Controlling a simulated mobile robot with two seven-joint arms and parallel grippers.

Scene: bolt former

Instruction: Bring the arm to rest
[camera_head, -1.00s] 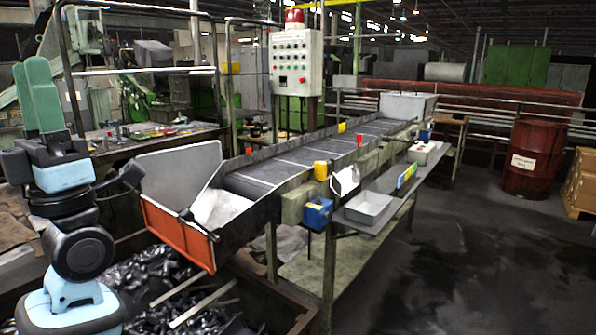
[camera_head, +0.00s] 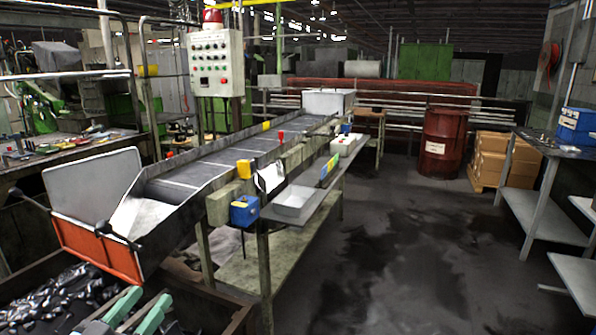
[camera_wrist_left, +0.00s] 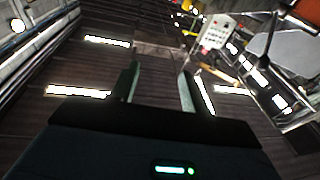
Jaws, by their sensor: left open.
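My left gripper (camera_head: 149,297) shows at the bottom left of the head view, with two green fingers spread apart. It is empty and appears in front of the bin of dark metal parts (camera_head: 65,297); its height over the bin is hard to tell. In the left wrist view the same gripper (camera_wrist_left: 157,73) has nothing between its fingers, and the ceiling with bright lamps lies beyond them. My right gripper is in neither view.
A conveyor (camera_head: 215,160) with an orange-fronted chute (camera_head: 95,248) stands behind the gripper. A control box (camera_head: 215,62) hangs above it. A red barrel (camera_head: 442,145), cardboard boxes (camera_head: 500,160) and a grey table (camera_head: 545,205) stand at right. The dark floor between is clear.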

